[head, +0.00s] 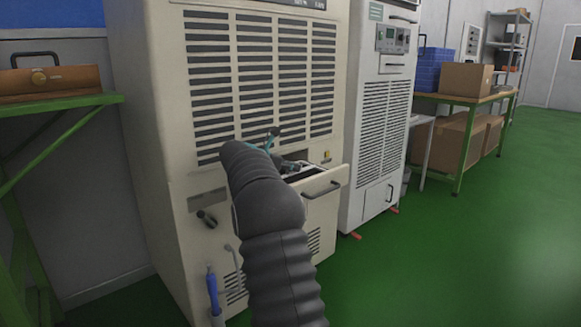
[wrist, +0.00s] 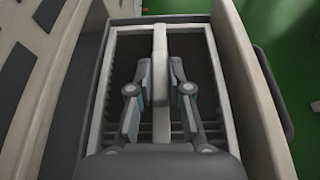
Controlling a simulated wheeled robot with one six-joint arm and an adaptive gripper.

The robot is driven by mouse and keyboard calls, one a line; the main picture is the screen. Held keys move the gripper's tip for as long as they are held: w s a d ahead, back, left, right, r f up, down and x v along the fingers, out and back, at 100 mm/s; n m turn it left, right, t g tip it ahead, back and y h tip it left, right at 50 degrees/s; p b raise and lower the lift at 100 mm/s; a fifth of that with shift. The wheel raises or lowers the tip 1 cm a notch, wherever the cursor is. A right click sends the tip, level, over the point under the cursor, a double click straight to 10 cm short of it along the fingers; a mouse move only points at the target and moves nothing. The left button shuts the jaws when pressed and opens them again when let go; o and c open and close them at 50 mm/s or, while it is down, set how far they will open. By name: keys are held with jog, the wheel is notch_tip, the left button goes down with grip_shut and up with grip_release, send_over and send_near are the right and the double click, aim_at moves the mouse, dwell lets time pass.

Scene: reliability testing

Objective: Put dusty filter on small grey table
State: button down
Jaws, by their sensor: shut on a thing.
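The dusty filter (wrist: 160,38) lies in the open drawer of the beige machine in the wrist view. It has a pale frame, dark slatted panels and a raised pale bar along its middle. My gripper (wrist: 160,70) is over it, with one finger on each side of the bar, shut on it. In the head view my arm hides most of the gripper and the filter. A small grey table (head: 423,122) stands beyond the white cabinet, partly hidden by it.
The open drawer (head: 322,190) juts from the beige machine (head: 160,130). The white cabinet (head: 382,130) stands to its right. A green workbench (head: 470,100) with boxes is farther back. Open green floor (head: 470,250) lies at the right. A green-framed bench (head: 60,110) is at the left.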

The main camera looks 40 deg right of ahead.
jog(key=c, duration=1.1)
grip_release()
jog(key=shift+f+b, duration=0.35)
jog(key=shift+b, duration=0.65)
jog(key=w+r+p+v, duration=0.1)
jog(key=p+v, duration=0.2)
jog(key=v, duration=1)
jog(key=s+a+f+m+t+y, duration=0.1)
jog(key=s+a+f+m+y, duration=0.1)
jog(key=s+a+m, duration=0.3)
jog(key=s+a+f+m+t+y, duration=0.1)
jog(key=s+a+f+m+y, duration=0.2)
jog(key=s+a, duration=0.8)
jog(key=s+a+f+m+t+y, duration=0.1)
jog(key=s+a+f+m+y, duration=0.2)
jog(key=s, duration=1.5)
jog(key=a+m+y, duration=0.3)
jog(key=a, duration=0.2)
jog(key=shift+a+m+t, duration=0.35)
jog(key=shift+m+t, duration=0.05)
jog(key=shift+o, duration=0.5)
jog(key=s+a+f+m+y, duration=0.2)
jog(key=s+a+f+m, duration=0.2)
jog(key=s, duration=0.3)
jog(key=shift+a+f+t+y, duration=0.3)
jog(key=shift+a+f+t, duration=0.15)
jog(key=shift+a, duration=0.1)
jog(key=shift+c, duration=0.6)
